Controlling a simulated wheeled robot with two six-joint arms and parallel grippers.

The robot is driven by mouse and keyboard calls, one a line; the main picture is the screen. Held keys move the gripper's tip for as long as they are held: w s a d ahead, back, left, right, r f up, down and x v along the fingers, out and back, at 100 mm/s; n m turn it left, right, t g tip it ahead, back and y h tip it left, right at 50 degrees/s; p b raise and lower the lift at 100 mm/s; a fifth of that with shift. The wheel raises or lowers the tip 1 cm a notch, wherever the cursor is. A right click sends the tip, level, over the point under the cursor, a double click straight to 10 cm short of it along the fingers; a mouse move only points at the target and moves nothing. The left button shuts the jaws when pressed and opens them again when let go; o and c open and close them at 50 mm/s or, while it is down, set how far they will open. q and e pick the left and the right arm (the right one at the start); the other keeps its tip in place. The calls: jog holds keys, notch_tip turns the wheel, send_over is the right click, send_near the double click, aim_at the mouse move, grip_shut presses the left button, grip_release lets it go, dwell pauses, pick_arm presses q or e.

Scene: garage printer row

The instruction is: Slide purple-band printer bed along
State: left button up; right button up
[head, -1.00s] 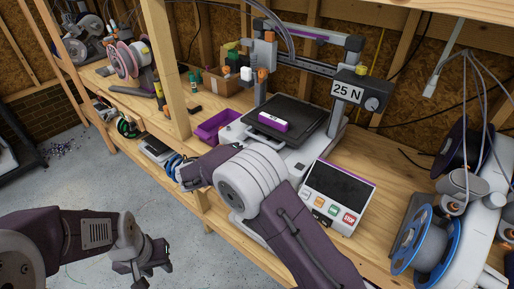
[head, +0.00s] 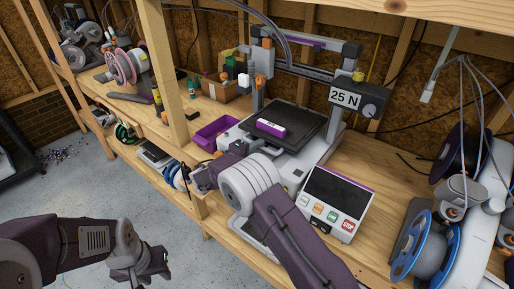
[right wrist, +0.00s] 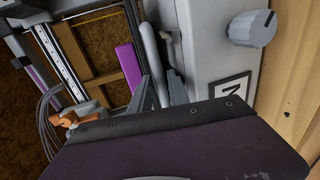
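The purple-band printer (head: 345,128) stands on the bench in the head view, with a purple strip (head: 305,42) on its top beam. Its dark bed (head: 305,126) is under the gantry and carries a purple block (head: 271,128) with a white label. My right arm crosses in front of the printer. Its wrist end (head: 204,178) is at the bed's front left, and its fingers are not clear. The right wrist view shows the printer's knob (right wrist: 252,27) and a purple piece (right wrist: 129,70) close by. My left gripper (head: 145,264) hangs over the floor, away from the printer; its finger opening is unclear.
A control panel (head: 338,192) with buttons sits at the printer's front right. A purple bin (head: 216,131) is left of the bed. A wooden post (head: 165,75) rises further left. A blue-rimmed spool (head: 425,255) and another machine crowd the right.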

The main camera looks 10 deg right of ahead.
grip_shut()
jog(key=shift+f, duration=0.1)
dwell(1.2)
